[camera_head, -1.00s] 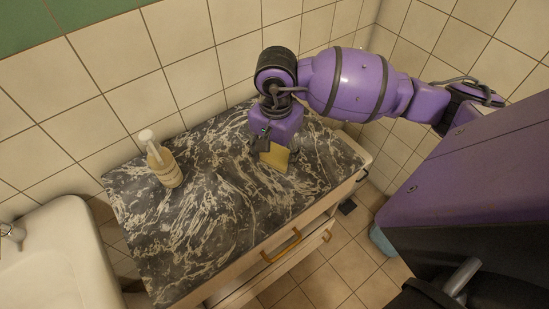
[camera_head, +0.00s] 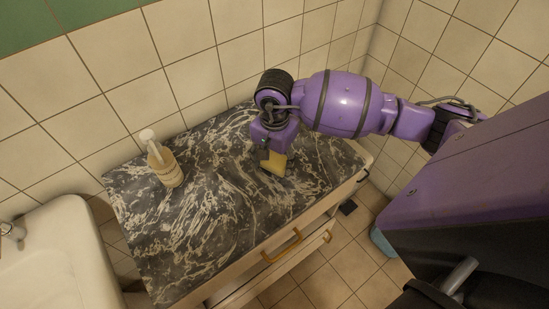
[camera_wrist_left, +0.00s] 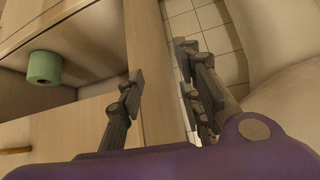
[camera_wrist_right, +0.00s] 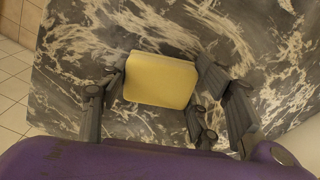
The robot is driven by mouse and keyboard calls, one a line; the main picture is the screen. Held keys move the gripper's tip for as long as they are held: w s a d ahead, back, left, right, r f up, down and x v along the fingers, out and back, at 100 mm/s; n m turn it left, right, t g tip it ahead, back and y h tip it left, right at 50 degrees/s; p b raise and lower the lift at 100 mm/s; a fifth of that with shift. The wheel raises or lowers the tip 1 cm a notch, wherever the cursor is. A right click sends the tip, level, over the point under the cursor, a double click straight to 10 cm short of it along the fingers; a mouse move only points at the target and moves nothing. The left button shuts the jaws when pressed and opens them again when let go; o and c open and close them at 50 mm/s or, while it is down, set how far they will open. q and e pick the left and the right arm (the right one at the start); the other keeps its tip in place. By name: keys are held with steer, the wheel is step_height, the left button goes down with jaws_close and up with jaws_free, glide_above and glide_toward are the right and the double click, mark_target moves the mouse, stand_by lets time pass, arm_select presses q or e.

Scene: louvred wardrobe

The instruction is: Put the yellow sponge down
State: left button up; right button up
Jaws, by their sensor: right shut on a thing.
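The yellow sponge (camera_head: 275,162) is in my right gripper (camera_head: 270,152), over the right part of the black-and-white marbled counter (camera_head: 215,215). In the right wrist view the sponge (camera_wrist_right: 160,80) sits between the two fingers of that gripper (camera_wrist_right: 158,88), with the counter behind it. I cannot tell whether the sponge touches the counter. My left gripper (camera_wrist_left: 160,80) shows only in its own wrist view. Its fingers are apart with nothing between them, in front of a wooden cabinet edge.
A soap dispenser (camera_head: 164,167) stands at the counter's left. A white basin (camera_head: 55,260) is at the far left. The tiled wall (camera_head: 190,60) runs behind the counter. A green roll (camera_wrist_left: 44,67) sits inside a wooden shelf. The counter's middle is clear.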

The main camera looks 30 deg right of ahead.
mark_target(275, 160)
steer(key=o, duration=1)
steer(key=shift+o, duration=0.2)
steer(key=shift+r, duration=0.5)
step_height(275, 160, up, 11)
steer(key=shift+r, duration=0.2)
